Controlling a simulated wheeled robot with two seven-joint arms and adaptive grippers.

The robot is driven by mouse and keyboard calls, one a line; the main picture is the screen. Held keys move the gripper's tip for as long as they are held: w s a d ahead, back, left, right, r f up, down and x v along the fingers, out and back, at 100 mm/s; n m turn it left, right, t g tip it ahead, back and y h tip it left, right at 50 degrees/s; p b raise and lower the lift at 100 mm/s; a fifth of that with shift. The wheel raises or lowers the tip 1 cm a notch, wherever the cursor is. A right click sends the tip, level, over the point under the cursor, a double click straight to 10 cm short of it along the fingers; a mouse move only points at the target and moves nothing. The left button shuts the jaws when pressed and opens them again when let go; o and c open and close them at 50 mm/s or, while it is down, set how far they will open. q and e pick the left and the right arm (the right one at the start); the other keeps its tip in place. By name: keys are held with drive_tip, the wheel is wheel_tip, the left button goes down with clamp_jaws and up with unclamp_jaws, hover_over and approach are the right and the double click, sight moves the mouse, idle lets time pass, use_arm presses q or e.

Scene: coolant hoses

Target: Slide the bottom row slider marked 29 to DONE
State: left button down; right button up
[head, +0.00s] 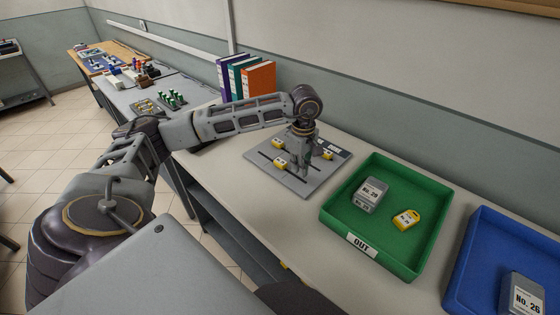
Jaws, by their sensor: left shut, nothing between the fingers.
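A grey slider board (278,178) lies on the light worktop, with dark slots running across it. Yellow sliders show on it: an upper left one (279,143), a lower left one (280,162) and one at the right (327,155). Their numbers are too small to read, so I cannot tell which is 29. A dark label strip (335,146) lies along the right edge; its lettering is partly hidden. My left gripper (304,171) points down over the board, shut and empty, between the lower left slider and the right one. It hides part of the slots. My right gripper is not in view.
A green OUT tray (432,225) with a grey tag and a yellow tag stands right of the board. A blue tray (480,240) stands further right. Binders (258,80) stand behind my left arm at the wall. Bare worktop lies in front of the board.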

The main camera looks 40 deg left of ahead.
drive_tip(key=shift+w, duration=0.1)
use_arm(q)
drive_tip(key=shift+a, duration=0.55)
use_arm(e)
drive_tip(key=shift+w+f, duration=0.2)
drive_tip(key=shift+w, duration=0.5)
use_arm(q)
drive_tip(key=shift+a, duration=0.15)
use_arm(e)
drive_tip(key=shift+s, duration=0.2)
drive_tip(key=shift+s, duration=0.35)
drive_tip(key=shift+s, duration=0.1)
use_arm(q)
drive_tip(key=shift+r, duration=0.15)
